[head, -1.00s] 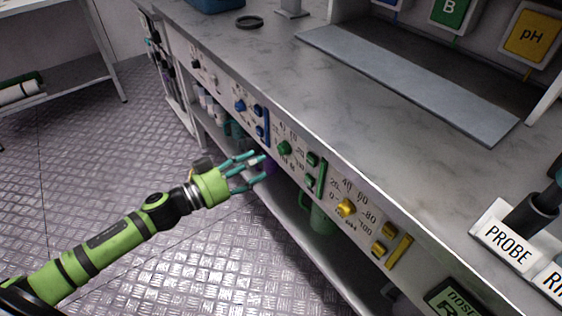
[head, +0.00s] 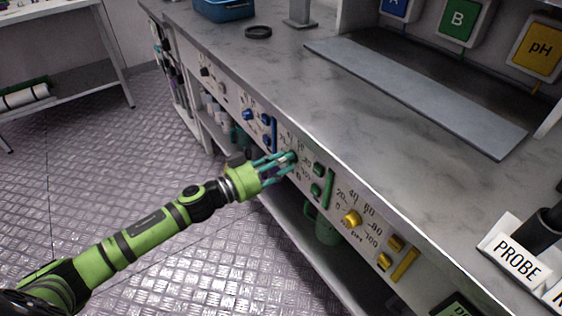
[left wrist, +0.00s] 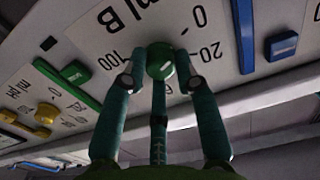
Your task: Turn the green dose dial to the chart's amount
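The green dose dial (head: 291,156) is on the bench's front panel, between the blue and yellow dials. My left gripper (head: 287,161) is at it from the front, and its fingers partly hide the dial in the head view. In the left wrist view the green dial (left wrist: 161,62) sits between the fingertips of my left gripper (left wrist: 161,66), which look closed in against its sides. Printed numbers such as 0, 20 and 100 and a letter B surround it, upside down there. The dial's pointer is not clear. My right gripper is not in view. No readable dose chart shows.
A green bar (head: 327,189) and green buttons (head: 317,169) are right of the dial. A yellow dial (head: 352,218) and a blue dial (head: 248,114) flank it on the panel. The benchtop (head: 290,88) overhangs above. A green jug (head: 327,230) stands on the shelf below.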

